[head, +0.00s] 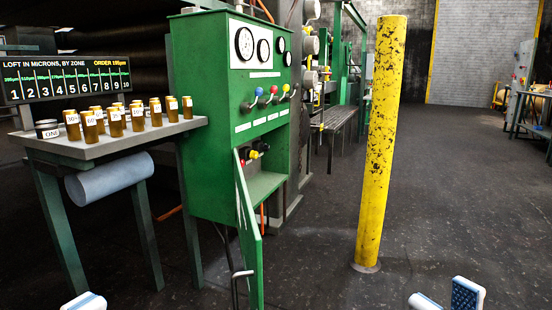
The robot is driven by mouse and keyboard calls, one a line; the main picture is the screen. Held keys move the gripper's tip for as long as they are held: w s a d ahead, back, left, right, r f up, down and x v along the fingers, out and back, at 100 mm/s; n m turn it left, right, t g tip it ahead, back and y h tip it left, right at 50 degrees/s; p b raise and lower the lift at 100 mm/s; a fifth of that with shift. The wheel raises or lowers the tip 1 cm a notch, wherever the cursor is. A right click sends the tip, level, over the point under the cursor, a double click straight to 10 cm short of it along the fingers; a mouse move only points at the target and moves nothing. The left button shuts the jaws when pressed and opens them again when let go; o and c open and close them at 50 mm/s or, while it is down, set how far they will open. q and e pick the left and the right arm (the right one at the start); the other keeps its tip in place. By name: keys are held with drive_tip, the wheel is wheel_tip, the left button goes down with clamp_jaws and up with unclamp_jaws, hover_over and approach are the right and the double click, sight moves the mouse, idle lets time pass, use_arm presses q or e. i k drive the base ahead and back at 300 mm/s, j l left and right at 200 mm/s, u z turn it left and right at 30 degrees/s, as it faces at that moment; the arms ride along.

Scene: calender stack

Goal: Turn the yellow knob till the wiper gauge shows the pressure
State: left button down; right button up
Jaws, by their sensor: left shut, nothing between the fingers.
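A small yellow knob (254,154) sits in the open lower recess of the green control cabinet, beside red and black parts.
The green cabinet (212,130) has an open door (248,225) hanging toward me. A table (95,150) with several brown bottles and a roll beneath stands on the left. A yellow post (380,140) stands right of centre. Dark floor (320,240) between cabinet and post is clear.

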sight(253, 154)
drive_tip(key=i+l+z, duration=0.55)
drive_tip(key=i+l+u, duration=0.2)
drive_tip(key=i+l, duration=0.2)
drive_tip(key=i, duration=0.25)
drive_tip(key=i+l+u, duration=0.2)
drive_tip(key=i+l, duration=0.35)
drive_tip(key=i+j+u, duration=0.15)
drive_tip(key=i+u, duration=0.6)
drive_tip(key=i+l+u, duration=0.1)
drive_tip(key=i+u, duration=0.25)
drive_tip(key=i, duration=0.15)
